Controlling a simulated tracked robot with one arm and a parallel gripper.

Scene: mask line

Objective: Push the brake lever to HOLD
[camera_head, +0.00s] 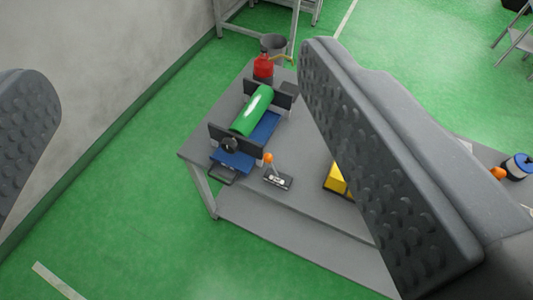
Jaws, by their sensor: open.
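The brake lever (269,160) has an orange knob on a thin stem and rises from a small dark base plate with a white label (278,181). It stands on the grey table near its front edge. The label's text is too small to read, so I cannot tell which setting the lever is at. My gripper (175,110) is open, with one dark, studded finger at the left edge and the other large at the right. The gripper is empty, and the lever shows in the gap between the fingers, well beyond them.
On the grey table (315,193), a green cylinder (252,110) lies in a blue-and-black cradle left of the lever. A red bottle (263,67) stands behind it. A yellow block (336,180) is partly hidden by my right finger. A wall (110,60) runs along the left.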

